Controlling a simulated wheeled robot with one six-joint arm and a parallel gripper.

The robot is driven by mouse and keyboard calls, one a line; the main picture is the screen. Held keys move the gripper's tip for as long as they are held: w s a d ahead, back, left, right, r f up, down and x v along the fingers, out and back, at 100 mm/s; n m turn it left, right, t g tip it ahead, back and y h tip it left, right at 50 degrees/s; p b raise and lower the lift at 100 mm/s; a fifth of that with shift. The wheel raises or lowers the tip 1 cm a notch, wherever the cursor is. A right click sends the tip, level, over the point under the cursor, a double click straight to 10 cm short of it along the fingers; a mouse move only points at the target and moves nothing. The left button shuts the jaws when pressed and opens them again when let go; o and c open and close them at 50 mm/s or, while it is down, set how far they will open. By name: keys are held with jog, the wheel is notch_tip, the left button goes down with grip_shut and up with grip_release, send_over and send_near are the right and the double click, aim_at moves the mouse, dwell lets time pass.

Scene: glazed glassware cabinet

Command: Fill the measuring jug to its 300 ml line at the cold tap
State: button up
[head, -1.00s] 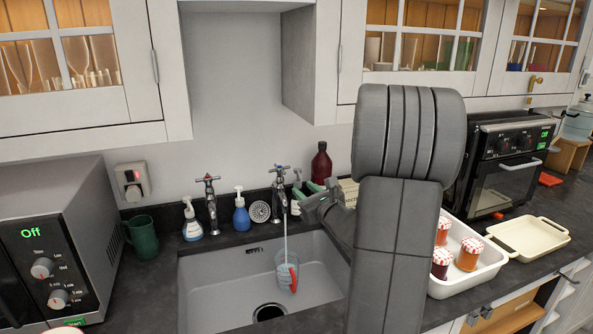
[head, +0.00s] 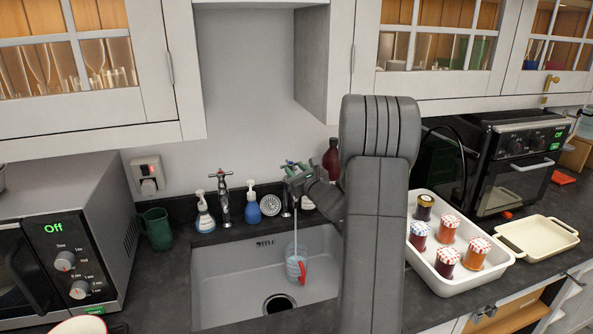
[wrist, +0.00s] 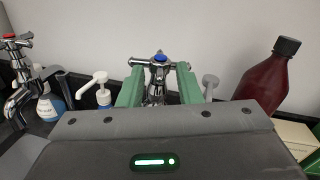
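The clear measuring jug (head: 292,262) with a red handle (head: 302,273) stands in the sink under the cold tap. A thin stream of water (head: 295,232) runs into it. Bluish water shows in the jug, but its level against the marks is too small to read. The cold tap's cross handle, with a blue cap (wrist: 161,57), shows in the wrist view; in the head view my arm largely hides this tap. My gripper (wrist: 160,75) has its green fingers apart, one on each side of the tap top. Whether they touch the handle I cannot tell.
The sink (head: 225,290) has its drain beside the jug. The other tap (head: 224,190), soap bottles (head: 253,207) and a dark red bottle (head: 331,160) stand along the back. A white tray of jars (head: 485,275) is right of my arm. A microwave (head: 75,255) is left.

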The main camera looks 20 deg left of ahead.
jog(key=shift+c, duration=0.4)
jog(key=shift+r, duration=0.1)
grip_shut()
jog(key=shift+s+f+b, duration=0.1)
jog(key=shift+f+b, duration=0.1)
jog(key=shift+b, duration=0.75)
jog(key=shift+a+m+t+h+b, duration=0.1)
jog(key=shift+m+t+h+b, duration=0.25)
jog(key=shift+b, duration=0.3)
jog(key=shift+s+m+t+h+b, duration=0.1)
jog(key=shift+m+t+h+b, duration=0.2)
jog(key=shift+b, duration=0.7)
jog(key=h+b, duration=0.1)
jog(key=b, duration=0.2)
jog(key=m+t+b, duration=0.1)
jog(key=b, duration=0.3)
jog(key=shift+s+a+r+m+h, duration=0.15)
jog(key=shift+a+r+m+h, duration=0.1)
jog(key=shift+h, duration=0.1)
jog(key=shift+r, duration=0.25)
